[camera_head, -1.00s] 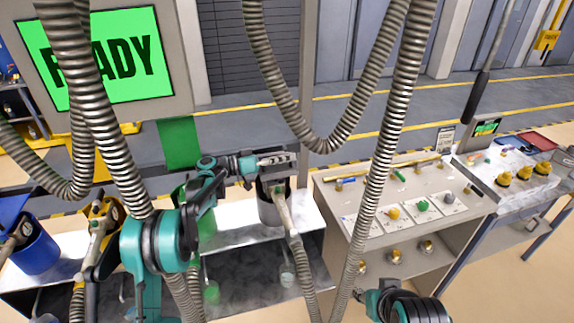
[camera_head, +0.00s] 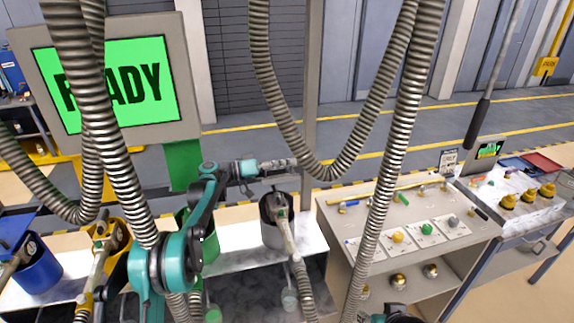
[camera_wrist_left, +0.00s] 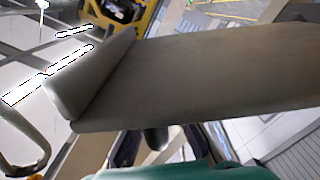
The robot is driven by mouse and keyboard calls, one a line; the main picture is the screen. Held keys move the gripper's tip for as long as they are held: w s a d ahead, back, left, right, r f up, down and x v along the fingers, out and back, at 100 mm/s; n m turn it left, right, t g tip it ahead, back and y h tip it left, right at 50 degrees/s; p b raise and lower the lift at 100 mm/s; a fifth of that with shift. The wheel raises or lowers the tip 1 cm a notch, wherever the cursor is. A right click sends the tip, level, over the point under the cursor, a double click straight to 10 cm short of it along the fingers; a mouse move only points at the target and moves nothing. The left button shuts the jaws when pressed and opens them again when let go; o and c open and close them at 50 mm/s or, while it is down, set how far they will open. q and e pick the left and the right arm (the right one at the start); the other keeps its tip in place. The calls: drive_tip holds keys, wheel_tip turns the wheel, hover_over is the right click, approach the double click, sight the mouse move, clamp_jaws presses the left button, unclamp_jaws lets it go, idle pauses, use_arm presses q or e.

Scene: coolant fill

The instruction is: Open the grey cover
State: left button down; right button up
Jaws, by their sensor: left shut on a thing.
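The grey cover (camera_wrist_left: 210,70) fills much of the left wrist view as a broad flat plate with a raised flange at its left end. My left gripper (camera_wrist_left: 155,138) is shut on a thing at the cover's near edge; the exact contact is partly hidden. In the head view my left gripper (camera_head: 282,164) is above the grey container (camera_head: 270,234). The container's dark mouth shows, with a nozzle (camera_head: 281,208) at it. The cover is hard to make out there. My right gripper is out of view; only part of that arm shows at the bottom.
A green container (camera_head: 209,243), a yellow one and a blue one (camera_head: 38,272) stand to the left. Ribbed hoses (camera_head: 400,115) hang in front. A bench (camera_head: 335,224) with coloured knobs is at right. The screen (camera_head: 155,88) reads READY.

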use_arm(q)
drive_tip(key=c, duration=1.6)
unclamp_jaws()
drive_tip(key=v, duration=1.2)
